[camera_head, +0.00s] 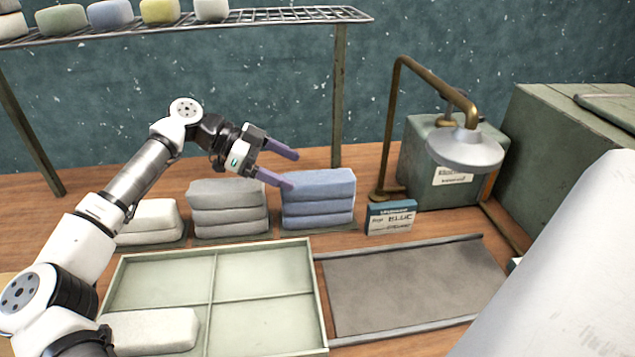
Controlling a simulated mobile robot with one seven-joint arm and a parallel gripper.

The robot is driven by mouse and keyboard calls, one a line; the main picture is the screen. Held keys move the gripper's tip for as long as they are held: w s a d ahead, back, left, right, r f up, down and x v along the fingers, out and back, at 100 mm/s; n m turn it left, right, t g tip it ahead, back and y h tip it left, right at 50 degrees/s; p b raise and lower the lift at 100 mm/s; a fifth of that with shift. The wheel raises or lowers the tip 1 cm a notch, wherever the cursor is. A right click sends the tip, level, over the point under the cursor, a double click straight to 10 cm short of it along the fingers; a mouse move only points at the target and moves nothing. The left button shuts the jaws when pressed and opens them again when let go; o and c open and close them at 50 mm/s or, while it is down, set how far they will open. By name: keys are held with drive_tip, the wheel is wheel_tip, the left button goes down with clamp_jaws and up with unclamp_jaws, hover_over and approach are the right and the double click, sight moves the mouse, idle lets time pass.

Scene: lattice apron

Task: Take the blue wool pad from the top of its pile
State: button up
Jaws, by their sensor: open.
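The blue wool pads stand in a pile of several on the bench, with the top blue pad (322,184) lying flat on the others. My gripper (294,170) is open, its two purple fingers pointing right. The fingers are near the top left of the blue pile, and the lower finger overlaps the pad's left edge in the picture. I cannot tell whether it touches the pad. Nothing shows between the fingers.
A grey pile (228,195) and a white pile (150,220) stand left of the blue one. A divided tray (210,285) in front holds one white pad (155,331).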

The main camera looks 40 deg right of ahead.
sight(316, 178)
drive_tip(key=shift+p+x, duration=0.85)
drive_tip(key=shift+x, duration=1.85)
drive_tip(key=shift+w+d+r, duration=0.15)
drive_tip(key=shift+d, duration=0.05)
drive_tip(key=c, duration=1)
drive_tip(key=shift+r, duration=0.15)
